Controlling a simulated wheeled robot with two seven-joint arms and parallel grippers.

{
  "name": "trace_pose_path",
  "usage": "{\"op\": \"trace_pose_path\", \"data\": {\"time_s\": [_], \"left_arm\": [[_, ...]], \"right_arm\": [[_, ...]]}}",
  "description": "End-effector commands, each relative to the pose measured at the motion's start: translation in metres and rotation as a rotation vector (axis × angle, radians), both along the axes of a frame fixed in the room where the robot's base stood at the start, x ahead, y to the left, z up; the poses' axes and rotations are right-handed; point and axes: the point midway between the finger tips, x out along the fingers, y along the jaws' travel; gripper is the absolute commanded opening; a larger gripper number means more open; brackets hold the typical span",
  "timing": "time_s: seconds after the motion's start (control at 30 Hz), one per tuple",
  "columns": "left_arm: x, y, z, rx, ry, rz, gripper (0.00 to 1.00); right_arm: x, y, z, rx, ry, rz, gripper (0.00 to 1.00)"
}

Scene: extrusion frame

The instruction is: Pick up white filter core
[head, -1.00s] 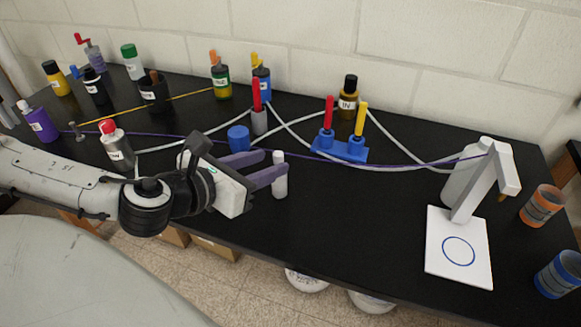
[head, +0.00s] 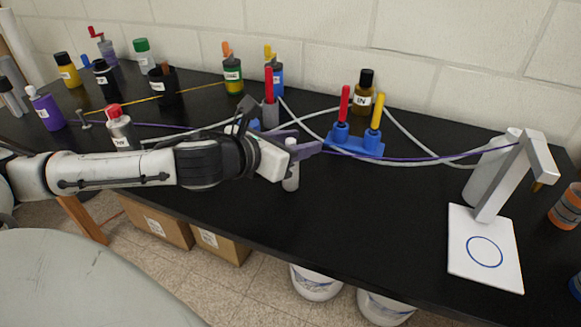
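The white filter core (head: 291,180) is a small upright white cylinder on the black table, near its front edge. My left gripper (head: 304,134) reaches in from the left at the core's top. Its two purple-grey fingers are spread apart, one behind the core's top and one crossing in front of it. The near finger hides part of the core's upper portion. I cannot tell whether either finger touches it. My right gripper is out of view.
A blue holder (head: 357,143) with red and yellow handled pieces stands behind on the right. Grey and purple hoses cross the table. A white stand (head: 485,250) is at the right, several bottles at the back left. The front middle table is clear.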

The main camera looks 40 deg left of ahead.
Motion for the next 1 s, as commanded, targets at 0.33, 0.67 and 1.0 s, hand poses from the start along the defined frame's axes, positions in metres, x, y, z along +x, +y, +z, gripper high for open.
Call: {"op": "trace_pose_path", "data": {"time_s": [0.33, 0.67, 1.0], "left_arm": [[0.009, -0.001, -0.005, 0.001, 0.001, -0.001, 0.38], [0.009, -0.001, -0.004, 0.001, 0.001, -0.001, 0.0], [0.01, -0.001, 0.011, 0.003, -0.004, -0.002, 0.0]], "right_arm": [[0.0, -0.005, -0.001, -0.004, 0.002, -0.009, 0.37], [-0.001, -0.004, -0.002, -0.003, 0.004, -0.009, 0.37], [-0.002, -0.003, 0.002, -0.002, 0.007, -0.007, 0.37]]}}
